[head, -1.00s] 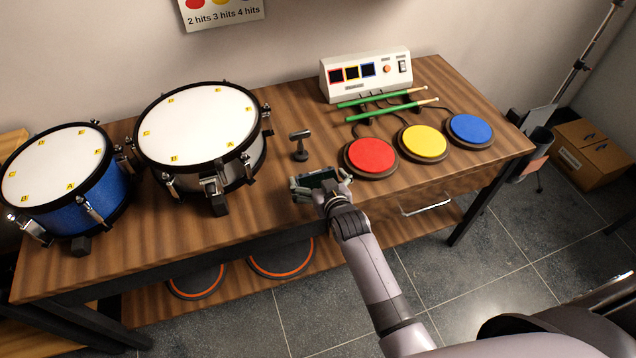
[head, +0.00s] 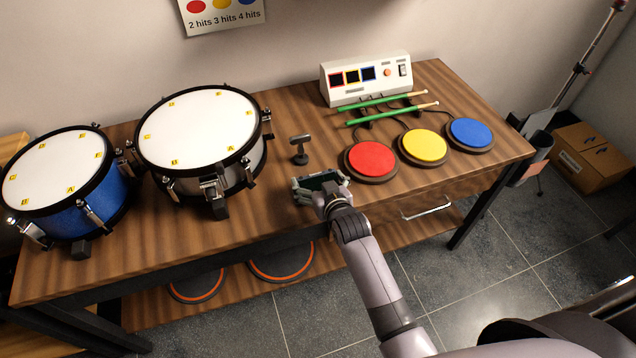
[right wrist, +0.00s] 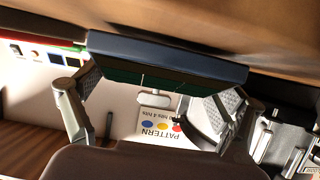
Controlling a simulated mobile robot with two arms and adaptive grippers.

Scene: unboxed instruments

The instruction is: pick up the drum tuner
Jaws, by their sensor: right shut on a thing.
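The drum tuner looks to be the dark flat device (head: 320,178) at the front of the bench, left of the red pad. My right gripper (head: 320,184) is shut on it, a finger at each side. In the right wrist view the tuner (right wrist: 165,58) is a dark blue-grey slab with a green part, across the fingers of the right gripper (right wrist: 148,95). The gripper hides part of it, and I cannot tell whether it touches the bench top. My left gripper is not in view.
A small black T-shaped thing on a stand (head: 300,150) is just behind the gripper. A white drum (head: 200,128) and a blue drum (head: 60,180) stand to the left. Red (head: 370,157), yellow (head: 423,144) and blue (head: 470,131) pads lie to the right. Green sticks (head: 392,107) lie behind them.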

